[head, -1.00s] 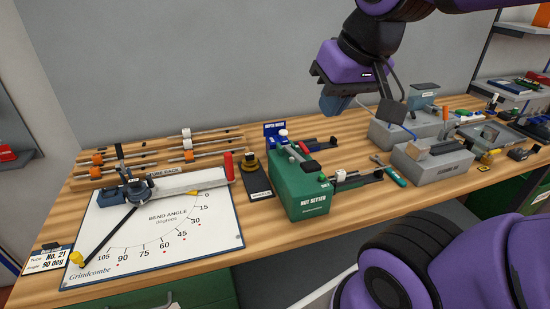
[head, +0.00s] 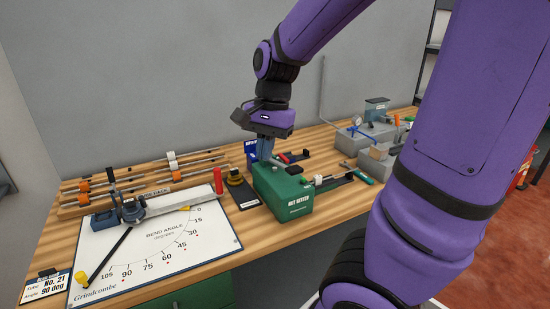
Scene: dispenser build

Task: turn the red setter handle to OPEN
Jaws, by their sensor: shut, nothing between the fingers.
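The green box labelled NUT SETTER (head: 284,197) stands on the bench near the middle of the head view. A dark lever with a pale end (head: 288,170) lies on its top. A small red part (head: 284,158), perhaps the red setter handle, shows just behind the box, to the right of the blue sign (head: 250,149). Its pointer and any OPEN mark are too small to read. My gripper (head: 265,158) points down at the back left of the green box, left of the red part. It is shut and empty. Its tips partly cover the blue sign; I cannot tell whether they touch anything.
A tube bender with a red upright grip (head: 218,181) stands on the white bend-angle board (head: 168,248) at left, before a tube rack (head: 150,191). Grey machines (head: 370,140) stand at right.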

